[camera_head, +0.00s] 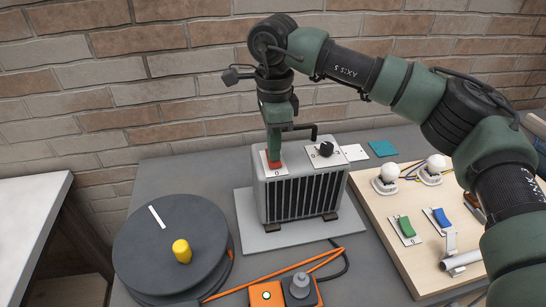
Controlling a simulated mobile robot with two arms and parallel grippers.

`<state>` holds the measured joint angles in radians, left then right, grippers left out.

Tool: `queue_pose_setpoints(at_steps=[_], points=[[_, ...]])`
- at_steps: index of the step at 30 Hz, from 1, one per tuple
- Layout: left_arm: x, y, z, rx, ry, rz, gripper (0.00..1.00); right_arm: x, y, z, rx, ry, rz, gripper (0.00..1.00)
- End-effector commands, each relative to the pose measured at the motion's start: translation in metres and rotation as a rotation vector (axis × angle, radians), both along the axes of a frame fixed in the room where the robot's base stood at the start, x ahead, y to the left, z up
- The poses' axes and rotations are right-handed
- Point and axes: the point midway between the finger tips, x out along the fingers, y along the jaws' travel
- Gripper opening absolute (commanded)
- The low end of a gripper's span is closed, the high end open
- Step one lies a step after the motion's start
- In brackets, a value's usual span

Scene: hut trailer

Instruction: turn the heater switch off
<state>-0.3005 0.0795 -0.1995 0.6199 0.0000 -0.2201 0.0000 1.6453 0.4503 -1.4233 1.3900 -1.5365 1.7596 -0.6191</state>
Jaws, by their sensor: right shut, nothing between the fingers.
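A grey heater (302,197) with a black front grille stands on a light base plate in the middle of the table. A red heater switch (274,166) sits on a white plate at the left of its top. The switch is partly hidden by my right gripper, so I cannot tell its tilt. My right gripper (273,150) points down, shut and empty, with its tip at the red switch. I cannot tell if it touches or is just above it. My left gripper is not in view.
A black knob (325,149) sits on the heater's top right. A dark round reel (172,240) with a yellow peg stands at the left. A wooden board (432,263) with bulbs, green and blue switches stands at the right. An orange cable (270,266) lies in front.

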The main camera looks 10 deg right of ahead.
Motion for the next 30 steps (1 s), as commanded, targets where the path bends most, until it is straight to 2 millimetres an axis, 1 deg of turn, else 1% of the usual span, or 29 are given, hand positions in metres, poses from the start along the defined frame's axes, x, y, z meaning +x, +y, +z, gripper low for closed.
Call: queue_pose_setpoints(at_steps=[24, 27, 30], points=[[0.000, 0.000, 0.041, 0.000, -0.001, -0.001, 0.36, 0.000, 0.000, 0.064, 0.000, 0.000, 0.000, 0.00], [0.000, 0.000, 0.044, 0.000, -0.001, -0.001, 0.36, 0.000, 0.000, 0.070, 0.000, 0.000, 0.000, 0.00], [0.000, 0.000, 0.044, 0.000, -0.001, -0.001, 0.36, 0.000, 0.000, 0.070, 0.000, 0.000, 0.000, 0.00]])
